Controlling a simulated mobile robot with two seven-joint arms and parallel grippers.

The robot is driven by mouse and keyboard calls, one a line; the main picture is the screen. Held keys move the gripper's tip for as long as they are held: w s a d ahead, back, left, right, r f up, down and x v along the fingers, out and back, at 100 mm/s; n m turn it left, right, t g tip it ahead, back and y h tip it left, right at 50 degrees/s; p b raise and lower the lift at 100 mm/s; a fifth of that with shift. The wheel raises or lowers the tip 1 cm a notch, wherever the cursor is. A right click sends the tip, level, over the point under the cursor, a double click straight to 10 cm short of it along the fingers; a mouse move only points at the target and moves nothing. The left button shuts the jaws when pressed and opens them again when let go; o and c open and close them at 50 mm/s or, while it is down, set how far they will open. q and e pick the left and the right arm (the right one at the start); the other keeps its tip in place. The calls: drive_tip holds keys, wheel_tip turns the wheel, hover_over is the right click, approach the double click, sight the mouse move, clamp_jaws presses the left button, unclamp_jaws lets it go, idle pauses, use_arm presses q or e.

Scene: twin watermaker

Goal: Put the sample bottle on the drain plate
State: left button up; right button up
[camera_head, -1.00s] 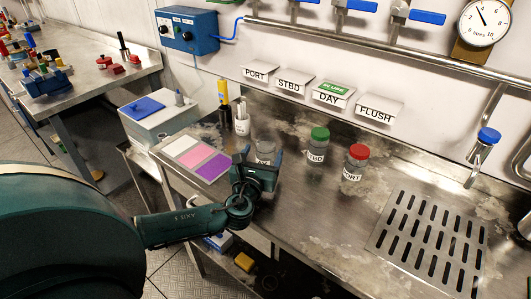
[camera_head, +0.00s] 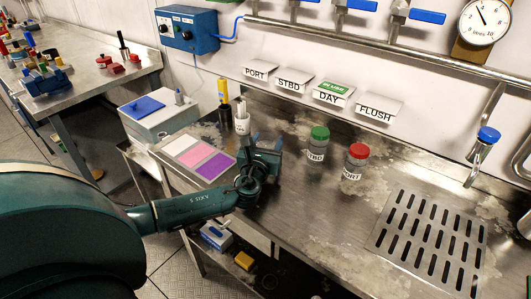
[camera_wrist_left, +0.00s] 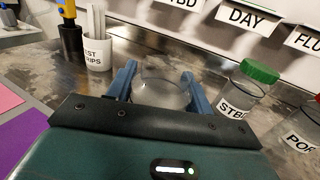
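A clear, lidless bottle (camera_wrist_left: 162,92) stands between the two blue fingers of my left gripper (camera_wrist_left: 160,88) in the left wrist view. In the head view my left gripper (camera_head: 267,142) is on the bench by the colour card and hides most of this bottle. The fingers lie close to both sides of the bottle; whether they press on it I cannot tell. The slotted metal drain plate (camera_head: 385,244) lies bare on the bench at the right. My right gripper is not in view.
A green-capped STBD bottle (camera_head: 317,146) and a red-capped PORT bottle (camera_head: 355,165) stand right of my left gripper. A test strips cup (camera_head: 242,124) stands behind it. A tap (camera_head: 484,150) is above the drain plate. The bench between the PORT bottle and plate is clear.

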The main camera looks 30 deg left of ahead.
use_arm(q)
drive_tip(key=c, duration=0.6)
drive_tip(key=shift+c, duration=0.2)
